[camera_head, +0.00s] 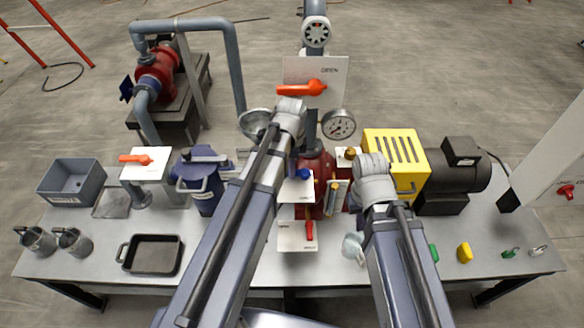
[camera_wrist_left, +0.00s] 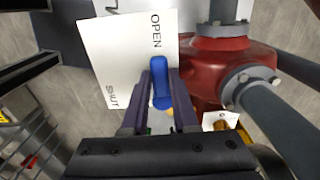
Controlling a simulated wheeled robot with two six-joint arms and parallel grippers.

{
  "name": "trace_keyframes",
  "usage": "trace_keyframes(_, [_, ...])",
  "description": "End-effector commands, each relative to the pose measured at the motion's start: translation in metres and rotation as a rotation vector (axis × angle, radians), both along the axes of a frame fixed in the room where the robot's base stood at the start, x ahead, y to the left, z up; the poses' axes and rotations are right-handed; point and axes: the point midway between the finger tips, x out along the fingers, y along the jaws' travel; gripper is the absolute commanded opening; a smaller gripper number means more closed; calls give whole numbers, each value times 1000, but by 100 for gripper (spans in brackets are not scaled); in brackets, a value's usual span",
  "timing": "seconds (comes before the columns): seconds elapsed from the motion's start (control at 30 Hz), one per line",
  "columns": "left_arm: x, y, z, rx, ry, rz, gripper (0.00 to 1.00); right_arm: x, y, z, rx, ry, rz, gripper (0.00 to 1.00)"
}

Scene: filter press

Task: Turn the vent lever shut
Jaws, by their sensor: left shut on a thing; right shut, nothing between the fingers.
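A blue lever (camera_wrist_left: 161,82) stands by a white plate (camera_wrist_left: 117,60) marked OPEN and SHUT in the left wrist view. The lever lies near the word OPEN; its pivot is not clear to me. My left gripper (camera_wrist_left: 160,100) is shut on this lever, one finger on each side. In the head view the blue lever (camera_head: 305,174) and its white plate (camera_head: 297,190) show in front of the red pump body (camera_head: 318,165), partly behind my left arm. My right arm ends over the bench to the right of it; its fingers are hidden.
An orange lever (camera_head: 302,88) on an OPEN plate, a red lever (camera_head: 309,230) and a gauge (camera_head: 338,124) are close by. A yellow guard (camera_head: 397,150) stands right. A black tray (camera_head: 152,254) and a blue-grey bin (camera_head: 72,181) are left.

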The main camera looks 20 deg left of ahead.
Motion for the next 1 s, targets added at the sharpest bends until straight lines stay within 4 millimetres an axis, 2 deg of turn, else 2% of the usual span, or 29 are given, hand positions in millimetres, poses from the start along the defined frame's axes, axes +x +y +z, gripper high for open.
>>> trace_keyframes(0.03, [0,0,0,0,0,0,14,0,0,0,0,0,0,0])
trace_keyframes(0.17, [0,0,0,0,0,0,0,0,0,0,0,0,0,0])
trace_keyframes(0.67, [-2,0,0,0,0,29,0,0,0,0,0,0,0,0])
trace_keyframes(1.0, [-11,-4,0,0,0,257,0,0,0,0,0,0,0,0])
